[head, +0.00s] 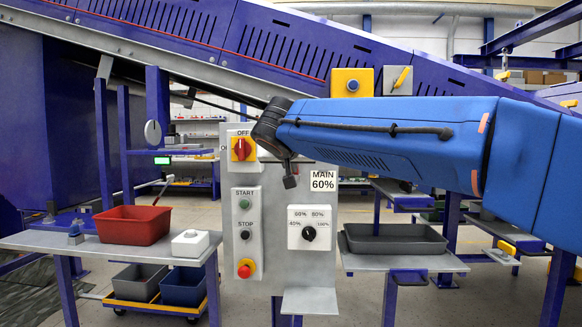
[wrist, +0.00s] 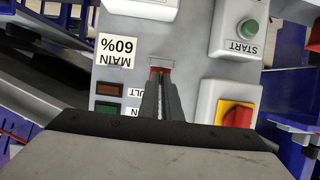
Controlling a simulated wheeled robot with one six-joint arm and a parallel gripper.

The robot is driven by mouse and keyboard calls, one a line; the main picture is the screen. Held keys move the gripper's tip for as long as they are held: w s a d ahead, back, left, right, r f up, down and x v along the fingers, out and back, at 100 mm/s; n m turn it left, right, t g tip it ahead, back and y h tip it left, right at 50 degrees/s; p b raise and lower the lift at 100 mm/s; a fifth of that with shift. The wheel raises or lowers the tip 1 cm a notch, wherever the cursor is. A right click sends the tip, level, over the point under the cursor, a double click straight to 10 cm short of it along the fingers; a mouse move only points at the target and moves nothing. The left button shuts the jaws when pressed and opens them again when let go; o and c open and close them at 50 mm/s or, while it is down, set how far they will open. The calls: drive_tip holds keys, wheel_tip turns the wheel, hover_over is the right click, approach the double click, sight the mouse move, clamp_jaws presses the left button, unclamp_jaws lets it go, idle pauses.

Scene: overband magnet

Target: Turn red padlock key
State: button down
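In the wrist view, which shows the panel upside down, the fingers of my gripper (wrist: 161,82) point at the grey control panel (wrist: 190,55). They are close together with a thin gap. A small red patch (wrist: 154,72), perhaps the red padlock or its key, shows at the fingertips below a metal bracket (wrist: 160,63). The fingers hide most of it, so I cannot tell whether they hold it. In the head view my blue arm reaches across to the panel (head: 265,262), and its end hides the fingertips and any padlock.
The red rotary switch (wrist: 238,116) on its yellow plate and the green START button (wrist: 249,29) are beside my gripper. The MAIN 60% label (wrist: 118,47) is on the other side. A red bin (head: 132,226) and a dark tray (head: 395,245) flank the panel.

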drive_tip(key=shift+a, duration=0.1)
drive_tip(key=shift+a+f+n+t+h, duration=0.15)
drive_tip(key=shift+a+n+t+h, duration=0.1)
drive_tip(key=shift+n+h, duration=1.1)
drive_tip(key=shift+a+f+n+t+h, duration=0.15)
drive_tip(key=shift+n+h, duration=0.5)
drive_tip(key=shift+n, duration=1.25)
drive_tip(key=shift+a+f+n+t+h, duration=0.15)
drive_tip(key=shift+n+t+h, duration=0.15)
drive_tip(key=shift+n+h, duration=1.05)
drive_tip(key=shift+n+y, duration=0.35)
drive_tip(key=shift+n, duration=0.05)
drive_tip(key=c, duration=2)
unclamp_jaws()
